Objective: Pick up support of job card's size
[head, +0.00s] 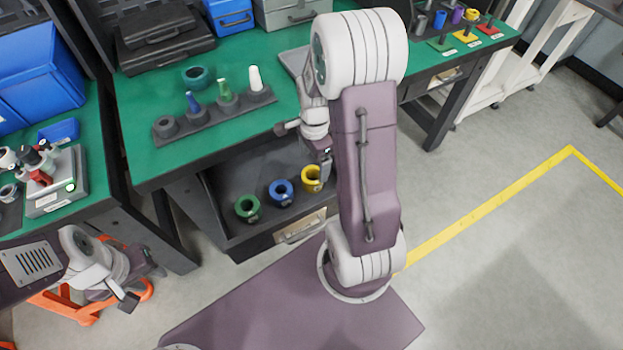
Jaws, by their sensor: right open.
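Three ring-shaped supports stand in the open drawer: a green one (247,207), a blue one (281,192) and a yellow one (311,180). My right gripper (325,168) is open and points down at the right side of the yellow support, very close to it. My own arm partly covers this gripper, so I cannot tell whether it touches the support. My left gripper (143,288) is low at the left, its fingers apart and empty, away from the supports. I cannot make out a job card or its size.
The drawer (235,236) sits under a green bench (150,95). On the bench are a dark rack (187,123) with coloured cones, a teal ring (198,77), cases and, at right, coloured stands (465,36). A side table at left holds a device (55,185) and blue bins (40,70).

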